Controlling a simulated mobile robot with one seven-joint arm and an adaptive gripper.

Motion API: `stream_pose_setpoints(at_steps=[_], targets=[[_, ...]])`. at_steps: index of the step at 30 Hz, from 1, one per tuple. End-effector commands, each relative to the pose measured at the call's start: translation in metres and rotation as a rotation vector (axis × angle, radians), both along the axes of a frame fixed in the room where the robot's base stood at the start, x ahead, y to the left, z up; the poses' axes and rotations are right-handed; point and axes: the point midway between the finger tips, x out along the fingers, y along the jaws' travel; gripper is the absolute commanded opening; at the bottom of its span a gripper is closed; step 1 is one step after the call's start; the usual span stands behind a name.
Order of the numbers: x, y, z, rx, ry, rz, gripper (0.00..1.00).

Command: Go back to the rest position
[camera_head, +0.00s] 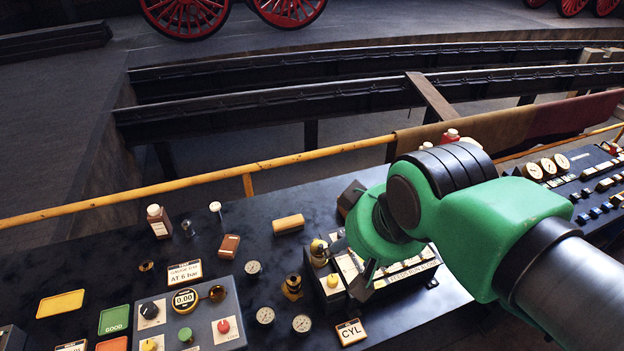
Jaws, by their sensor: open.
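My gripper (350,268) hangs at the end of my green and black arm, low over the right middle of the dark bench (110,235). Its dark fingers point down and left and are open. They are over or close beside a box with a row of pale keys (410,268); I cannot tell whether they touch it. I see nothing held between the fingers. My wrist and arm hide part of the bench behind and to the right. No marker of a rest position shows.
A grey panel (230,328) with a gauge and knobs stands at front left. A yellow rail (200,180) runs behind. Bare bench shows at left.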

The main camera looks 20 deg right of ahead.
Motion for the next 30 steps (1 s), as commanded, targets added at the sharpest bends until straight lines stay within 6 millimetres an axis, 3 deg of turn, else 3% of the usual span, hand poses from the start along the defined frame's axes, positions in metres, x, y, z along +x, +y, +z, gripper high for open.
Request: stream_pose_setpoints(at_steps=[12,30], targets=[[0.0,0.0,-0.044,0.0,0.001,0.0,0.56],[0.0,0.0,-0.046,0.0,0.0,0.0,0.56]])
